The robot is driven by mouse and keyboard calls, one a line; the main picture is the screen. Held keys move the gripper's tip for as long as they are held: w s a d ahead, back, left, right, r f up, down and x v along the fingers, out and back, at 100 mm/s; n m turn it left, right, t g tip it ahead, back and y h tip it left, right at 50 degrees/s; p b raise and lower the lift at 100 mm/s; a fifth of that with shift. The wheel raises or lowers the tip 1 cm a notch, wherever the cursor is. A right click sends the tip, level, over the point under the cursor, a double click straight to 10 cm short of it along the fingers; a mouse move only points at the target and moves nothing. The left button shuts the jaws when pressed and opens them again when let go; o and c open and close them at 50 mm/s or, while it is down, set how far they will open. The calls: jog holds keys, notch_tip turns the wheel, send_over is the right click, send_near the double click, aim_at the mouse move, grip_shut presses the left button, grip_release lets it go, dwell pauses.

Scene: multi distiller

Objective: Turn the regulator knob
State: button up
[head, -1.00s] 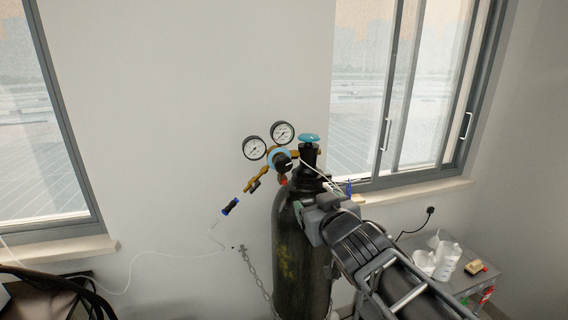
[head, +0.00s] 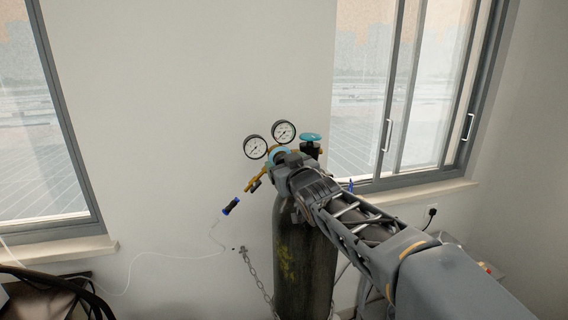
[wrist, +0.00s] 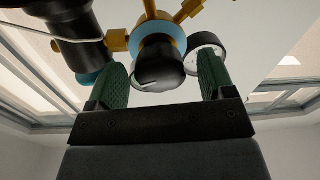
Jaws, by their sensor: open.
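The regulator knob (wrist: 159,72) is black with a white mark and sits in front of a blue ring on the brass regulator body (wrist: 185,10). In the wrist view it lies between the two green finger pads of my gripper (wrist: 161,82), which are open with a gap on both sides. In the head view my gripper (head: 287,160) is right at the regulator and hides the knob; part of the blue ring (head: 276,153) shows beside it. Whether a finger touches the knob cannot be told.
The dark gas cylinder (head: 300,265) stands below my arm, with a teal valve handwheel (head: 310,137) on top. Two gauges (head: 255,147) (head: 284,132) rise above the regulator. A chain (head: 255,272) and thin white hose (head: 170,255) are at the left. Windows flank the wall.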

jog(key=shift+w+a, duration=0.2)
jog(key=shift+w, duration=0.45)
jog(key=shift+c, duration=0.4)
jog(key=c, duration=0.8)
jog(key=shift+c, duration=0.2)
